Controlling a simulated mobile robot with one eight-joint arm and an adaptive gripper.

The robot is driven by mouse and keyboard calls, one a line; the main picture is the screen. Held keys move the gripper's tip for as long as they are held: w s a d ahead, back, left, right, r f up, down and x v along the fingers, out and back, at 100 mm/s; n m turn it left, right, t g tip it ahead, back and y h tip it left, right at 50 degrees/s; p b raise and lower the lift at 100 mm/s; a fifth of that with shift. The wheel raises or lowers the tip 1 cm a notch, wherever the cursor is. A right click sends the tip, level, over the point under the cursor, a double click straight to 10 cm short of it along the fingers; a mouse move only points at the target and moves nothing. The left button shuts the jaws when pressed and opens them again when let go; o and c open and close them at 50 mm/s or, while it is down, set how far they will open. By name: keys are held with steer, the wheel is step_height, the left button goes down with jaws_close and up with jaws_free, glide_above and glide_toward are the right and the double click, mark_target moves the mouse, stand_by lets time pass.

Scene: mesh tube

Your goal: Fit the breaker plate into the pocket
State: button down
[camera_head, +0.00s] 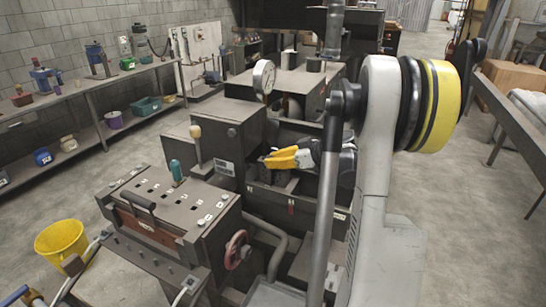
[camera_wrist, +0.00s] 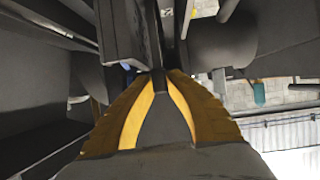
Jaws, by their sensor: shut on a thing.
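My gripper (camera_head: 272,159), with yellow fingers, reaches leftward into the open, recessed middle of the dark machine (camera_head: 240,125). In the wrist view the yellow fingers (camera_wrist: 160,74) come close together at their tips, on a thin dark piece (camera_wrist: 157,50) that seems to be the breaker plate seen edge-on. In the head view the plate cannot be made out at the fingertips. The pocket cannot be told apart from the dark blocks around the fingers. Whether the plate touches the pocket cannot be told.
Dark machine walls stand close around the fingers; a flat block (camera_wrist: 121,30) and a rounded part (camera_wrist: 222,45) flank the tips. A pressure gauge (camera_head: 263,78) stands above, and a cream-knobbed lever (camera_head: 196,140) is left of my gripper. A yellow bucket (camera_head: 62,243) stands on the floor.

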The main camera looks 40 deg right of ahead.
mark_target(271, 169)
step_height(271, 169, down, 3)
steer(key=shift+f+b, duration=0.2)
steer(key=shift+b, duration=0.15)
steer(key=shift+r, duration=0.1)
steer(key=c, duration=1.5)
jaws_free()
steer(key=shift+s, duration=0.1)
steer(key=p+v, duration=0.2)
steer(key=v, duration=0.9)
steer(key=shift+s+d+r, duration=0.15)
steer(key=shift+s, duration=0.2)
